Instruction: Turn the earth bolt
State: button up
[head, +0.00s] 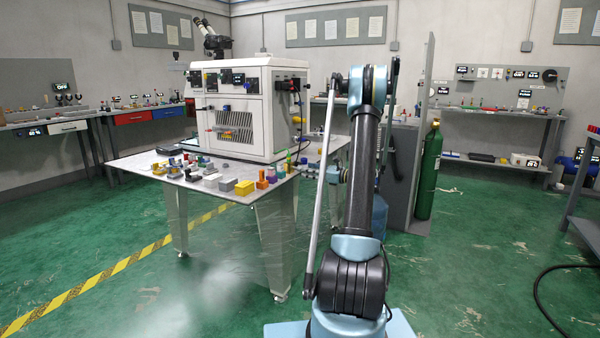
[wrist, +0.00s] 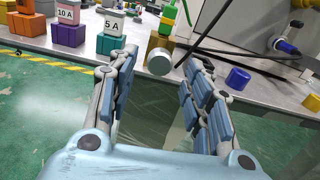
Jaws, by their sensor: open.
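My gripper (wrist: 161,68) is open in the wrist view, with its blue-padded fingers apart and nothing held between them. A brass-coloured block with a round grey end (wrist: 158,62) stands at the table edge, beyond and between the fingertips. It may be the earth bolt, but I cannot tell for sure.
A white machine cabinet (head: 240,105) stands on the table (head: 130,163) among many small coloured parts. Fuse-like blocks marked 5 A (wrist: 112,28) and 10 A (wrist: 68,20) stand left. A blue cylinder (wrist: 238,78) stands right. Dark cables cross the tabletop. A green gas bottle (head: 428,175) stands right.

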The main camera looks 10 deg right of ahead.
aim_at(300, 168)
jog(key=shift+x, duration=2.7)
jog(key=c, duration=1.1)
